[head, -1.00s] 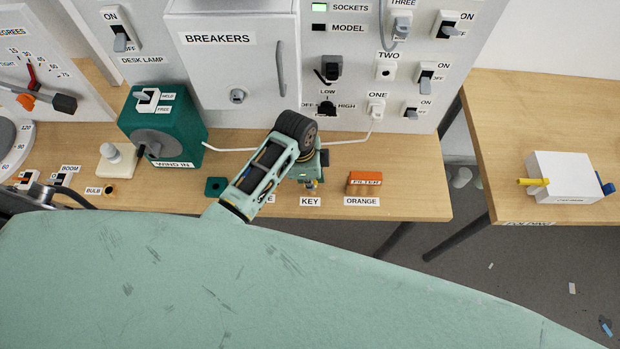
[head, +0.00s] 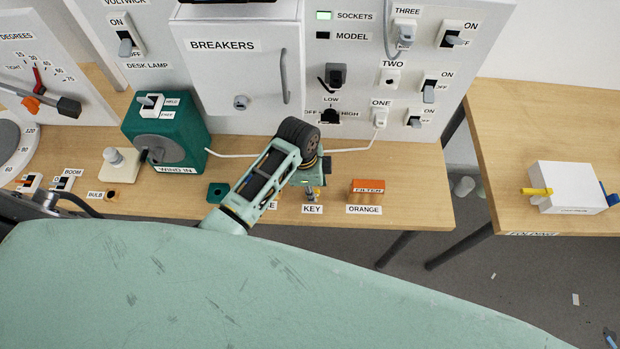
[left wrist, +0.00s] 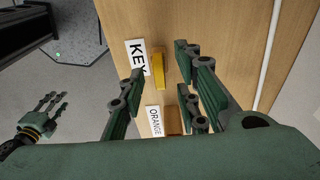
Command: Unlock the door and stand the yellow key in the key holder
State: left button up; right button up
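The yellow key (left wrist: 158,70) is beside the KEY label in the left wrist view, between the spread fingers of my left gripper (left wrist: 160,82). They show gaps on both sides of it. In the head view my left gripper (head: 311,178) is over the KEY label (head: 312,209) and hides most of the key and its holder. The breakers door (head: 238,75) is shut, with a grey lock (head: 240,102) at its lower part and no key in it. My right gripper (left wrist: 45,108) hangs over the floor in the left wrist view, its fingers spread and empty.
An orange filter block (head: 367,188) stands right of the KEY label. A green winder box (head: 165,130) is to the left. A white cable (head: 350,149) runs behind my left gripper. A white box (head: 567,188) with yellow and blue ends sits on the right table.

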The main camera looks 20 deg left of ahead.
pick_arm(q)
notch_tip(320, 180, up, 11)
jog(key=a, duration=0.1)
jog(key=shift+s+a, duration=0.15)
jog(key=shift+s, duration=0.05)
dwell(0.8)
